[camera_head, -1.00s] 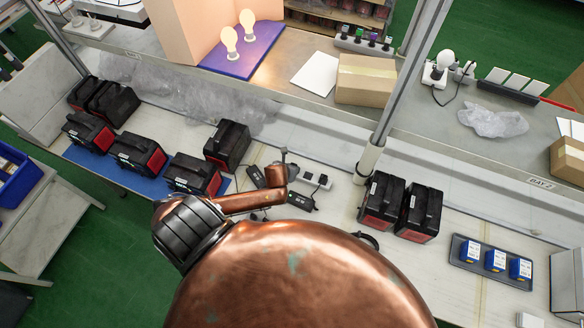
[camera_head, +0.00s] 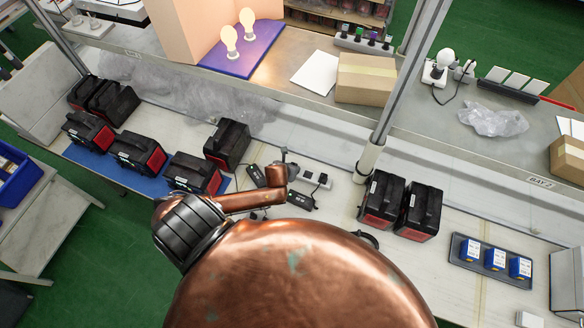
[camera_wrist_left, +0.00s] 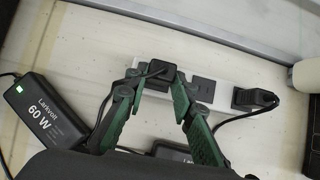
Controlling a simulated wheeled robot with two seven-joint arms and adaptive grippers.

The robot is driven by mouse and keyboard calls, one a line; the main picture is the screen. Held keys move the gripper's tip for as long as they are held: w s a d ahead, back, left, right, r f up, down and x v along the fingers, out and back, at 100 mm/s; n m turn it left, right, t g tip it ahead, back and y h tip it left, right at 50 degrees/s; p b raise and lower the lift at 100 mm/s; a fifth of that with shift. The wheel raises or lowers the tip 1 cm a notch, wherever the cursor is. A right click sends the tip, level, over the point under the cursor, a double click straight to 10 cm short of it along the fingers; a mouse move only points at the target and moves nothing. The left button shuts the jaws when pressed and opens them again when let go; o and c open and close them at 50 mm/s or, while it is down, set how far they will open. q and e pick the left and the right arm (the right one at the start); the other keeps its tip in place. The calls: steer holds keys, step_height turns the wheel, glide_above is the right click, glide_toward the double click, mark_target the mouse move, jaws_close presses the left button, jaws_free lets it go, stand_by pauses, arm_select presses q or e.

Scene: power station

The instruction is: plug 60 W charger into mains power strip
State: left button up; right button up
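The black 60 W charger (camera_wrist_left: 45,125), with a bright green square near one end, lies left of the pale power strip (camera_wrist_left: 205,93) in the left wrist view. My left gripper (camera_wrist_left: 159,75) is shut on a black plug (camera_wrist_left: 158,69) at the strip's left end. The plug sits against the strip; how deep it is seated is hidden. A cord runs from it down towards the 60 W charger. In the head view, my copper arm partly covers the strip (camera_head: 310,178) and the left gripper (camera_head: 287,158). My right gripper is not in view.
Another black plug (camera_wrist_left: 254,98) is in the strip's right end. A second Larkvolt charger (camera_wrist_left: 172,152) lies below the strip, partly hidden. Black-and-red battery packs (camera_head: 384,203) stand to the right, beside a post (camera_head: 370,158); several more (camera_head: 137,153) stand left.

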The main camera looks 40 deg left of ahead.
arm_select(q)
steer(key=o, duration=0.5)
steer(key=shift+s, duration=0.1)
steer(key=v, duration=1.2)
